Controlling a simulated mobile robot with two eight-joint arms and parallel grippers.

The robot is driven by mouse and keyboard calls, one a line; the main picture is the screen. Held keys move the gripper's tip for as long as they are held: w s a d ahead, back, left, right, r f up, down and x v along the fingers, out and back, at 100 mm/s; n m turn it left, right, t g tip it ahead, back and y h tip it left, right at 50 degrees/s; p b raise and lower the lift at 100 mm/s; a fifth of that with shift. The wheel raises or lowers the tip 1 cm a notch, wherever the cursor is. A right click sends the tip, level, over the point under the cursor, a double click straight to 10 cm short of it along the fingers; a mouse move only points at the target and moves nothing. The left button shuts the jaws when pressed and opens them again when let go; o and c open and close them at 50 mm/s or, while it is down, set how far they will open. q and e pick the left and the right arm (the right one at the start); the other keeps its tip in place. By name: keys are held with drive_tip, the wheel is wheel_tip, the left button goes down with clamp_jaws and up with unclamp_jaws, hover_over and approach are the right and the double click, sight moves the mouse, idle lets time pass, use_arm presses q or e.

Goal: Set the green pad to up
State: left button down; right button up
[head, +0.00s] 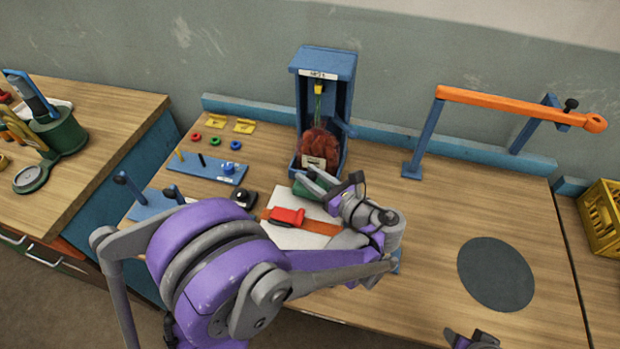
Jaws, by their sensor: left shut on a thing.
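The green pad (302,189) shows as a small dark green piece at the tip of my left gripper (318,182), just in front of the blue frame. My left gripper is shut on it, and its fingers and wrist cover much of it. I cannot make out which way the pad faces. A dark grey end part of my right arm, its gripper (474,341), shows at the bottom edge, cut off, so its jaws cannot be read.
The blue frame (326,60) holds a red-brown sack (319,146). A red tool (287,216) lies on a white board (290,238). Left are a blue peg board (214,170) and rings. An orange bar (510,103) stands behind right. The table around the dark disc (495,274) is clear.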

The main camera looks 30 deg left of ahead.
use_arm(q)
drive_tip(key=shift+w+a+r+m+g+h, duration=0.2)
drive_tip(key=shift+w+m+g+h, duration=0.25)
drive_tip(key=shift+m, duration=0.15)
use_arm(e)
drive_tip(key=shift+r, duration=0.1)
use_arm(q)
drive_tip(key=shift+w+a+m+g+h, duration=0.1)
drive_tip(key=shift+w+m+g+h, duration=0.4)
drive_tip(key=shift+w+m, duration=0.3)
drive_tip(key=shift+w+a+f+m+g+h+b, duration=0.2)
drive_tip(key=shift+w+m+g+h+b, duration=0.4)
drive_tip(key=shift+m+g, duration=0.3)
drive_tip(key=shift+w+a+f+m+g+h+b, duration=0.15)
drive_tip(key=shift+w+f+m+g+h+b, duration=0.15)
drive_tip(key=shift+w+m+g, duration=0.5)
use_arm(e)
drive_tip(key=shift+s+f, duration=0.2)
drive_tip(key=shift+f, duration=0.45)
drive_tip(key=shift+s+f, duration=0.15)
drive_tip(key=shift+f, duration=0.5)
use_arm(q)
drive_tip(key=shift+s, duration=0.1)
drive_tip(key=c, duration=0.6)
unclamp_jaws()
drive_tip(key=shift+o, duration=0.2)
drive_tip(key=shift+r, duration=0.1)
